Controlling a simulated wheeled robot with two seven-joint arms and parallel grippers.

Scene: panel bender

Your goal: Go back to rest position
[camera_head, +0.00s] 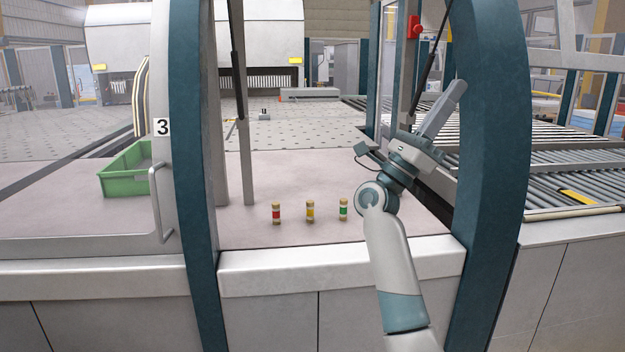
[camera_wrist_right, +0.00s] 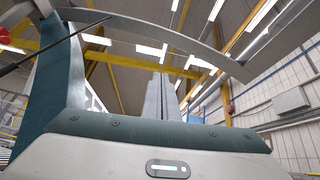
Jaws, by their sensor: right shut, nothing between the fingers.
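My right arm comes in from the bottom of the head view and reaches through the opening between the teal posts. Its gripper (camera_head: 459,86) points up and to the right, beside the right post. The two fingers also show in the right wrist view (camera_wrist_right: 161,92), pressed together and empty, pointing at the ceiling. My left gripper is in neither view.
Red (camera_head: 276,213), yellow (camera_head: 310,211) and green (camera_head: 343,209) banded cylinders stand upright on the ledge, left of my forearm. A green bin (camera_head: 126,170) sits further left. Teal posts (camera_head: 190,150) (camera_head: 497,150) frame the opening. A red button box (camera_head: 414,27) hangs above my gripper.

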